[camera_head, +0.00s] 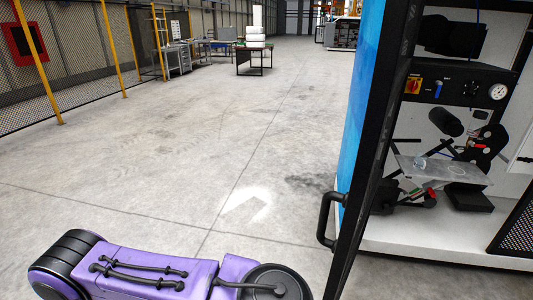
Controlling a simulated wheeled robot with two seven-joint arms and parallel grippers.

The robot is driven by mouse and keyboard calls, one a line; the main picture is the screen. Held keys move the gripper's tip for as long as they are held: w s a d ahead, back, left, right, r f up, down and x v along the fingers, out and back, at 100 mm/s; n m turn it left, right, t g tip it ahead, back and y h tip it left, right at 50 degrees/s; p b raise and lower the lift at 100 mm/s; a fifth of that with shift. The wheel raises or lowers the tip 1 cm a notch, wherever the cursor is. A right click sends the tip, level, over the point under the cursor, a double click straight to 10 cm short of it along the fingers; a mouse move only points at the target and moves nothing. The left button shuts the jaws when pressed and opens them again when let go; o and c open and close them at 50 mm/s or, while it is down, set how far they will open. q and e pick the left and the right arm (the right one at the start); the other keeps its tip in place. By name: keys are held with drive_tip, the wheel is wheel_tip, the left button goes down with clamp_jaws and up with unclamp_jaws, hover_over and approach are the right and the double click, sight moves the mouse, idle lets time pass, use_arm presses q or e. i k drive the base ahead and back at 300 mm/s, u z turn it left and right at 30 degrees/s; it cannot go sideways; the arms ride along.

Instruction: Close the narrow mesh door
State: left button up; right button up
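A tall black door frame (374,160) stands right of centre, seen almost edge-on, so its mesh cannot be made out. It looks like the narrow mesh door, standing open beside the machine. A black bar handle (323,220) sticks out from its left side, low in the view. The door's bottom runs out of the picture. A purple arm link of mine crosses the bottom left, ending left of the handle and apart from it in the picture. Neither gripper is in view.
The machine bay (445,225) right of the door holds a gauge (498,92), a red-and-yellow switch (413,85) and black mechanisms. A mesh panel (520,232) shows at the lower right. A blue panel (366,80) is behind the frame. Open concrete floor (190,150) lies left.

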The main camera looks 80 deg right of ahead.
sight(389, 81)
drive_tip(key=i, duration=1.2)
drive_tip(key=z, duration=4.3)
drive_tip(key=i, duration=0.5)
drive_tip(key=u, duration=0.05)
drive_tip(key=k, duration=0.65)
drive_tip(key=u, duration=0.25)
drive_tip(key=i, duration=0.8)
